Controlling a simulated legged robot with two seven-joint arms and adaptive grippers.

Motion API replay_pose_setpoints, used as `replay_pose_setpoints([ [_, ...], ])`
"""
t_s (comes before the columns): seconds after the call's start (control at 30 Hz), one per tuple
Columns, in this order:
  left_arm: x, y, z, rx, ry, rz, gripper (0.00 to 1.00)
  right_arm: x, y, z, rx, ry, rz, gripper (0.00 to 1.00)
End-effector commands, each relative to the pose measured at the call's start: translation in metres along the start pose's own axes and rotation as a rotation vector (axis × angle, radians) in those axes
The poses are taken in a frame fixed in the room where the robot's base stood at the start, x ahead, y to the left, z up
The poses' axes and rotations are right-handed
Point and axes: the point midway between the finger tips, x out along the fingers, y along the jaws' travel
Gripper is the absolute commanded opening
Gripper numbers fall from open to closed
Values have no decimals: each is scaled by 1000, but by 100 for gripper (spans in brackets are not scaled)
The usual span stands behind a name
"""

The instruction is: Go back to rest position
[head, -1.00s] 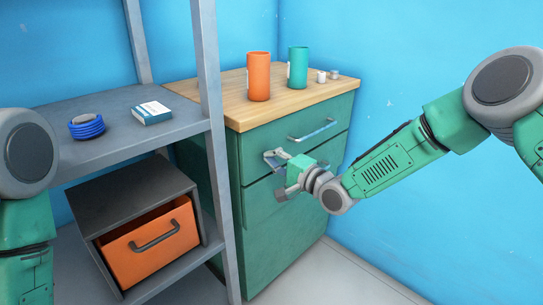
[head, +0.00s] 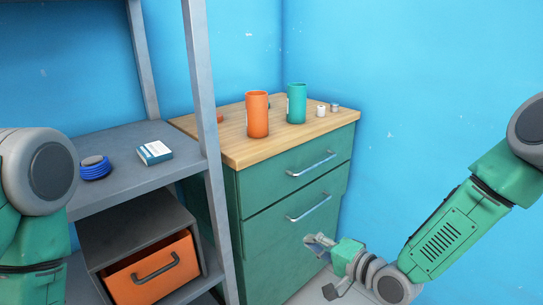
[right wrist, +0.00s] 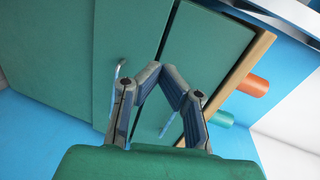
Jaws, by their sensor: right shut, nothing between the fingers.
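My right gripper (head: 316,242) is low in front of the green cabinet (head: 275,240), right of and below its handles. It is shut and empty, clear of the handles. In the right wrist view my gripper's fingers (right wrist: 164,74) meet at their tips, with the green cabinet face (right wrist: 130,35) beyond. The upper drawer handle (head: 311,164) and the lower handle (head: 308,207) are both free, and both fronts look closed. My left arm (head: 38,190) shows at the left edge, but its gripper is out of view.
An orange cup (head: 257,115) and a teal cup (head: 296,104) stand on the wooden top (head: 235,150). A grey shelf (head: 125,182) holds a blue coil (head: 95,170) and a small box (head: 154,153). An orange drawer (head: 150,275) sits below. Blue wall at the right.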

Motion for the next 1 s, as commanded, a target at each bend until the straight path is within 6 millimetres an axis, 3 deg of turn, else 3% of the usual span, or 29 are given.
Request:
replay_pose_setpoints([
  [0.03,-13,0,-1,0,0,0,63,-15,20,24,-57,-30,112,0],
  [0.17,-33,-1,-2,-1,1,-1,63,-74,82,70,-255,-125,428,0],
  [0.3,-52,-1,-3,-2,1,-1,63,-164,132,102,-458,-286,738,0],
  [0.4,-62,-1,-4,-2,0,-1,63,-230,152,113,-574,-416,918,0],
  [0.5,-70,-1,-4,-2,0,-1,63,-284,160,118,-658,-531,1048,0],
  [0.6,-75,-1,-4,-2,0,-1,63,-321,162,119,-709,-614,1130,0],
  [0.73,-76,-1,-4,-1,0,0,63,-340,162,121,-738,-664,1179,0],
  [1.0,-76,-1,-4,-1,0,0,63,-341,162,121,-740,-665,1181,0],
])
